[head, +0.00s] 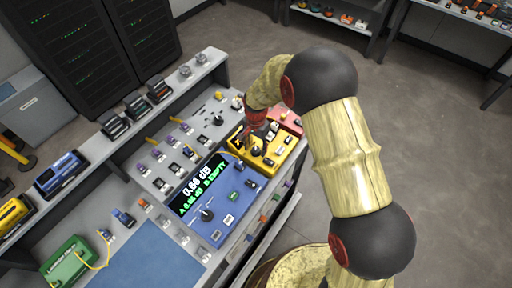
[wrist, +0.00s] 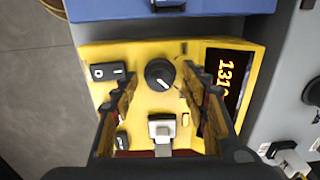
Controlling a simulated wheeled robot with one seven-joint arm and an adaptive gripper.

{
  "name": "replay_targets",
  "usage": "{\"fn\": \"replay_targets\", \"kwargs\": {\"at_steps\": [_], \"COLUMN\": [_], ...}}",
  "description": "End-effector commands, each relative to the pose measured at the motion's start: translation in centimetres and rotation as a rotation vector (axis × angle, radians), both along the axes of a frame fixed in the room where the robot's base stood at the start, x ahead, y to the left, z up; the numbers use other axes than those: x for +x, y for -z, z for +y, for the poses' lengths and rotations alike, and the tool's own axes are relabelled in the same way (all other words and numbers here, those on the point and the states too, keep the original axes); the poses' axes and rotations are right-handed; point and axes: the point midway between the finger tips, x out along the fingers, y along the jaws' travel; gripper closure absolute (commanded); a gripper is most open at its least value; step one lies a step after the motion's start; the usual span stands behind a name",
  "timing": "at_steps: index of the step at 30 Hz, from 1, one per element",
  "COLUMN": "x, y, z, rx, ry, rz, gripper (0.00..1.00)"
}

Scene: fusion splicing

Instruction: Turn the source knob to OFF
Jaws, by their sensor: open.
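The source knob (wrist: 159,74) is a round black dial with a white pointer mark, on the top face of a yellow box (wrist: 138,55). A dark display (wrist: 228,82) with yellow digits starting "131" sits right of it in the wrist view. My gripper (wrist: 160,84) is open above the box, its fingers on either side of the knob in the picture, with no clear contact. In the head view, the yellow box (head: 268,165) is partly hidden under my gripper (head: 256,134). The knob's setting labels are not readable.
A rocker switch (wrist: 110,72) and a grey-white connector (wrist: 162,127) are close to the knob on the box. A blue meter (head: 228,205) reading 0.66 dB stands next to it, and a red box (head: 290,121) lies behind. The bench holds many small parts.

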Motion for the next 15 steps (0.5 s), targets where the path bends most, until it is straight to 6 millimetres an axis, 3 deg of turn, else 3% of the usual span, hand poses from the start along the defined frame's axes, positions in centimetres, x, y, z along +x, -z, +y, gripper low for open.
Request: {"fn": "replay_targets", "kwargs": {"at_steps": [15], "x": [0.01], "y": [-0.03], "z": [0.01], "rx": [0.0], "ry": [0.0], "rz": [0.0], "gripper": [0.82]}}
